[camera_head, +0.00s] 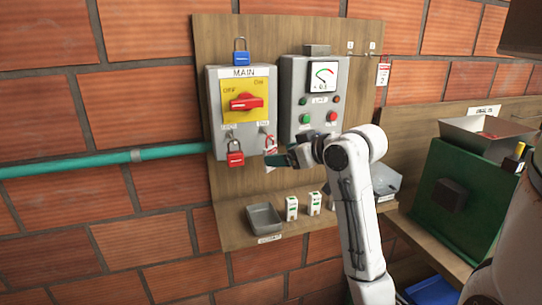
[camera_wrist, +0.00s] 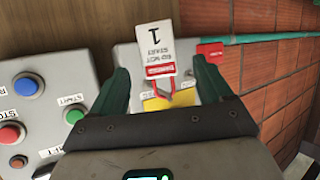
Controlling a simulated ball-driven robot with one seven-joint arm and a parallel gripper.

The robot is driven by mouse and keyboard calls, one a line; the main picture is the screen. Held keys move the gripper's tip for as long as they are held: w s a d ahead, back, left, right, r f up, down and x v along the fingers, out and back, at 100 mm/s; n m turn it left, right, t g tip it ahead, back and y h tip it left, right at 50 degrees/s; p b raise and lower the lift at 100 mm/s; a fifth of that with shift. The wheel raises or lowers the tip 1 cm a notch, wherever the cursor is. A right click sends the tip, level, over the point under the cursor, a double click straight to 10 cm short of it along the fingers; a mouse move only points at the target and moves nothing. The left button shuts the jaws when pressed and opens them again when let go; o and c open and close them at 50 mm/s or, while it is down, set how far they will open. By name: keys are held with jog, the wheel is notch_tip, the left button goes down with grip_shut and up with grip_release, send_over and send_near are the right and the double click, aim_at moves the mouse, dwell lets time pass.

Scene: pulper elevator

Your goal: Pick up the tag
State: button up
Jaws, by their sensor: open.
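A white tag (camera_head: 270,143) with a red band hangs at the lower right of the MAIN switch box (camera_head: 240,142), partly hidden by my gripper. In the wrist view the tag (camera_wrist: 157,48) appears upside down, marked DANGER, DO NOT START and 1, with a red loop. My gripper (camera_head: 275,160) is in front of the board at the tag. In the wrist view its two green fingers (camera_wrist: 163,78) are open, one on each side of the tag in the picture. I cannot tell whether either finger touches it. A second tag (camera_head: 382,74), marked 2, hangs at the board's upper right.
A red padlock (camera_head: 235,155) hangs left of the tag; a blue padlock (camera_head: 241,52) is above the box. A control box (camera_head: 313,102) with a meter and buttons is on the right. A shelf below holds a grey tray (camera_head: 264,217) and small white boxes (camera_head: 292,208).

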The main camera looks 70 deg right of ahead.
aim_at(270, 170)
jog(key=shift+p+x, duration=0.85)
jog(key=shift+x, duration=1.9)
jog(key=shift+r, duration=0.1)
jog(key=shift+c, duration=0.2)
jog(key=c, duration=1)
jog(key=shift+r, duration=0.1)
